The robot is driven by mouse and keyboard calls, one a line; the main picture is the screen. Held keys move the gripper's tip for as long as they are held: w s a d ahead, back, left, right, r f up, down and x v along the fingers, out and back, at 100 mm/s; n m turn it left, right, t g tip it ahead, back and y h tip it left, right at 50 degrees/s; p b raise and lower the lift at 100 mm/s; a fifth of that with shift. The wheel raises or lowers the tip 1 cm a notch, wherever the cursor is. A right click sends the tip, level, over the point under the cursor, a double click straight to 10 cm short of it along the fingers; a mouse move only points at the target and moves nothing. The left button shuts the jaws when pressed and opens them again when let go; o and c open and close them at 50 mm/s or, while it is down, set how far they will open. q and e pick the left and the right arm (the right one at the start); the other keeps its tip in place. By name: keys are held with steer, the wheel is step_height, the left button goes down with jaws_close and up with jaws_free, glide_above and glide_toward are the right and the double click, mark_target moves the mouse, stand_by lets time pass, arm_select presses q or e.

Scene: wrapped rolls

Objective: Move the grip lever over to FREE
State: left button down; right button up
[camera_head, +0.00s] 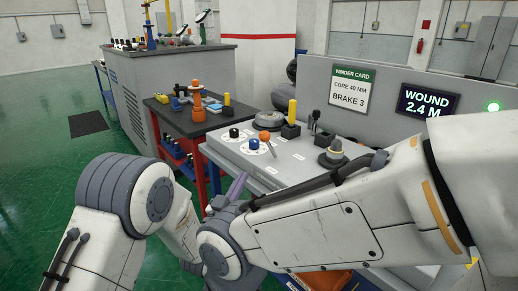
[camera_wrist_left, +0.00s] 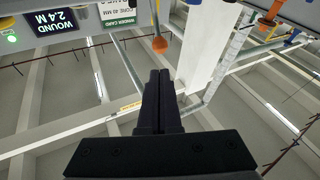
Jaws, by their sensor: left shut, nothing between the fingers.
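A lever with an orange ball knob (camera_head: 265,136) stands on the pale control panel (camera_head: 290,172), tilted, beside two round dials. I take it to be the grip lever; no FREE mark is legible. My left gripper (camera_head: 238,186) is small and partly hidden behind my own arm, in front of the panel's near edge. In the left wrist view its fingers (camera_wrist_left: 160,75) are shut and empty. The orange ball (camera_wrist_left: 159,45) shows upside down just beyond the fingertips, apparently clear of them. My right gripper does not show.
The panel also carries a blue knob (camera_head: 234,133), a black knob (camera_head: 254,143), a yellow upright handle (camera_head: 292,112) and a dark round fitting (camera_head: 334,152). A winder card (camera_head: 351,90) and a display (camera_head: 428,101) stand behind. A dark-topped bench (camera_head: 180,119) is at left.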

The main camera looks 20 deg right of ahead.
mark_target(262, 140)
arm_select(q)
steer(key=p+x, duration=0.2)
steer(key=x, duration=1.2)
steer(key=shift+f, duration=0.1)
